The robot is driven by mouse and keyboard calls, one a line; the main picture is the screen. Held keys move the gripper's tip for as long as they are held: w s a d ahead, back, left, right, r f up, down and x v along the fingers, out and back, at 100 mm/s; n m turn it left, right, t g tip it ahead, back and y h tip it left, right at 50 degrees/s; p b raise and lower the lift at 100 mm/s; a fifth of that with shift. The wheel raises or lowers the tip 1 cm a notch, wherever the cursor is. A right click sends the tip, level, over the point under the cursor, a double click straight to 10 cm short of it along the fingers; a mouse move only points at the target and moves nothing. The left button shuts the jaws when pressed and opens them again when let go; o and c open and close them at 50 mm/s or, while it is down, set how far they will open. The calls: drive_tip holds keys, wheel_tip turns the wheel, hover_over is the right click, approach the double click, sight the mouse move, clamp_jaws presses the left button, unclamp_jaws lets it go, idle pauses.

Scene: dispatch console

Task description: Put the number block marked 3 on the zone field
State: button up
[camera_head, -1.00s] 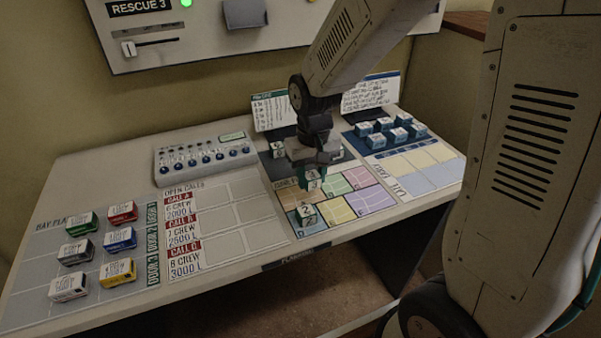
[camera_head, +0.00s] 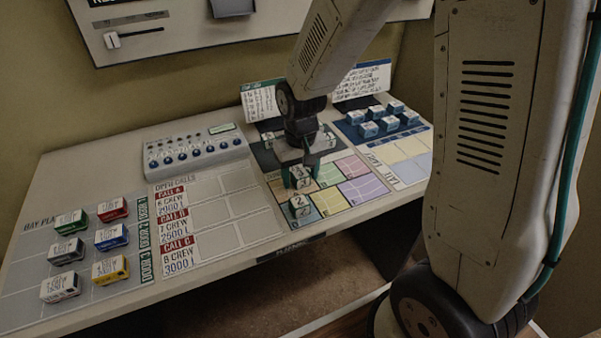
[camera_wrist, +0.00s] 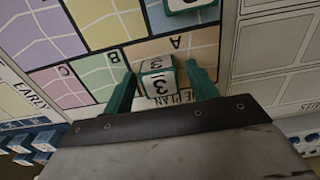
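The number block marked 3 (camera_wrist: 158,82) is a small white cube with green edges. In the wrist view it sits between my gripper's (camera_wrist: 161,75) two green fingers, with a visible gap on each side, so the gripper is open around it. The block appears to rest on the orange field A of the zone map (camera_wrist: 115,32), near the printed title edge. In the head view the block (camera_head: 299,178) shows below my gripper (camera_head: 302,172), partly hidden by it. Another block marked 2 (camera_head: 300,206) stands nearer the front edge of the zone map.
Several blue-and-white blocks (camera_head: 368,129) stand on a tray at the right. A grey panel with blue knobs (camera_head: 195,150) stands left of the gripper. Several coloured boxes (camera_head: 110,237) stand on the bay area at far left. The open-calls grid (camera_head: 235,208) is bare.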

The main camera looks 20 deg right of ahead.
sight(301, 174)
drive_tip(key=shift+r, duration=0.1)
wheel_tip(301, 174, up, 12)
drive_tip(key=s+d+r, duration=0.1)
drive_tip(key=s+r, duration=0.3)
drive_tip(key=s, duration=0.7)
drive_tip(key=s+d+r+t, duration=0.1)
drive_tip(key=s+r, duration=0.3)
drive_tip(key=s, duration=0.7)
drive_tip(key=shift+d+r, duration=0.15)
drive_tip(key=shift+d, duration=0.4)
